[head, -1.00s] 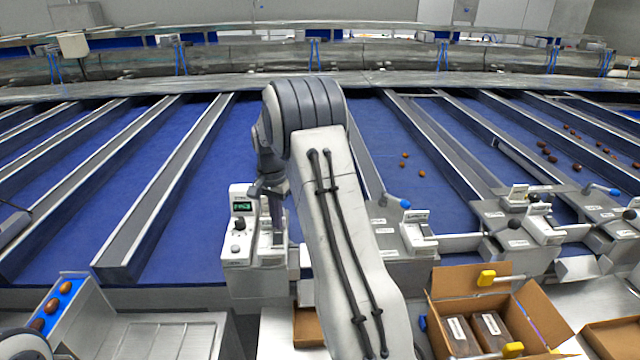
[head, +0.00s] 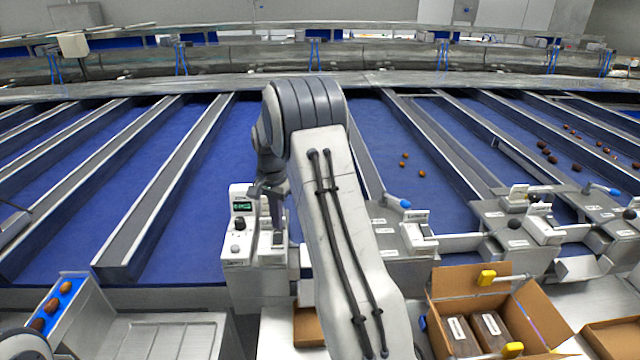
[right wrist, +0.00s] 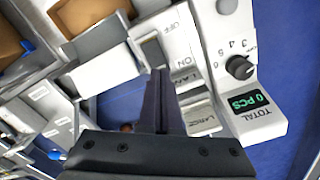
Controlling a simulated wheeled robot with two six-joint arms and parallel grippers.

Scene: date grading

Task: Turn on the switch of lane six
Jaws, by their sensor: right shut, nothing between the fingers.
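A white control box (head: 237,250) stands at the front edge of the blue belt. In the right wrist view it has a green display (right wrist: 250,104) reading 0 PCS and a black dial (right wrist: 240,67). Beside these is a grey rocker switch (right wrist: 154,54) with OFF and ON labels and a partly covered lane label. My right gripper (head: 278,226) is shut and empty. Its fingertips (right wrist: 160,73) are right by the ON end of the switch; I cannot tell whether they touch it. The lane number is not readable. My left gripper is not in view.
Another switch box (head: 417,236) with a blue-tipped lever (head: 405,203) stands to the right. An open cardboard box (head: 545,320) holds dark packs. A tray of dates (head: 72,290) is at lower left. Grey lane dividers (head: 165,200) run across the belt.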

